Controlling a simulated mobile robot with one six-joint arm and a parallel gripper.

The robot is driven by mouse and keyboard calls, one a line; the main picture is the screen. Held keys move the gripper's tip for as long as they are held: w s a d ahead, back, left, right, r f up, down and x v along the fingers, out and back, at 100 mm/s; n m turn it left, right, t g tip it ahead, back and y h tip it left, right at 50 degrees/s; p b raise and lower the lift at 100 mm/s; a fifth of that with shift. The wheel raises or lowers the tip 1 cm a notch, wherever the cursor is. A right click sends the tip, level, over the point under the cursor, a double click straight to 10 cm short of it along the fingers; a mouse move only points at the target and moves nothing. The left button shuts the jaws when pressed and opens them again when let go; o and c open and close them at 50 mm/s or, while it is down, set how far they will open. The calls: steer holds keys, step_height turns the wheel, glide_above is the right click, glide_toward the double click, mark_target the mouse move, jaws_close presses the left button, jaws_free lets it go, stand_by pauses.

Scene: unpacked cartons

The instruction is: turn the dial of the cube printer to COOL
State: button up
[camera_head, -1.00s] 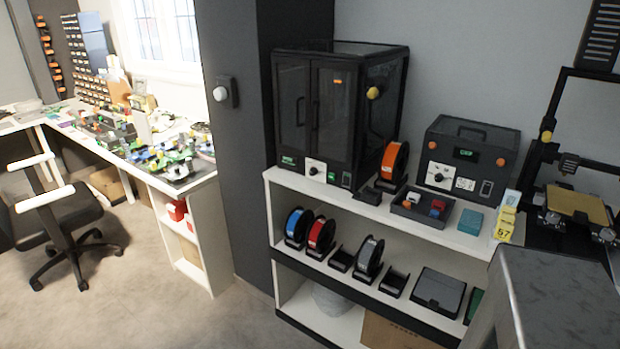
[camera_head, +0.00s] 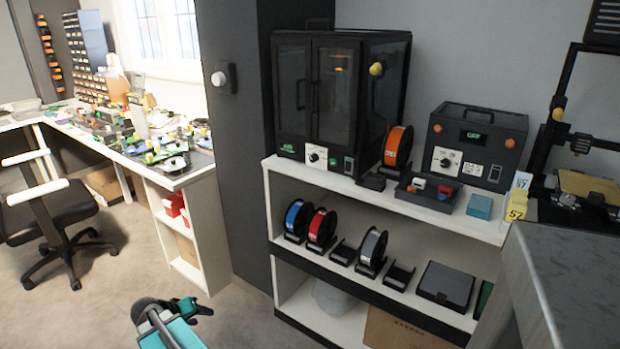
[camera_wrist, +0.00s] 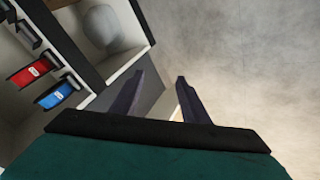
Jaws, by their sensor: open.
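A black cabinet with two dark glazed doors (camera_head: 338,90), probably the cube printer, stands on the white shelf's left top. Its white dial panel (camera_head: 316,155) is at the lower front; the pointer's setting and lettering are too small to read. A smaller black box with a handle (camera_head: 475,147) stands to its right, with its own white dial panel (camera_head: 446,160). My gripper (camera_head: 200,307) is low at the bottom of the head view, over the floor, left of the shelf and far from both dials. In the wrist view my gripper (camera_wrist: 158,80) is open and empty.
The white shelf unit (camera_head: 460,230) holds an orange spool (camera_head: 397,147), a grey tray (camera_head: 427,195) and a teal block (camera_head: 480,206). Several spools stand on its lower level. A grey surface (camera_head: 575,270) juts in at right. Floor (camera_head: 100,310) at left is open.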

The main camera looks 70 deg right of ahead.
steer(key=d+r+m+h+b, duration=0.2)
steer(key=d+r+m, duration=0.1)
steer(key=d+r, duration=0.55)
steer(key=m+g+h+b, duration=0.4)
steer(key=m+h+b, duration=0.4)
steer(key=m, duration=0.1)
glide_toward(312, 159)
steer(key=v, duration=0.5)
steer(key=shift+w+d, duration=0.1)
steer(key=shift+w, duration=0.05)
steer(key=shift+b+x, duration=0.6)
steer(key=shift+x, duration=6.3)
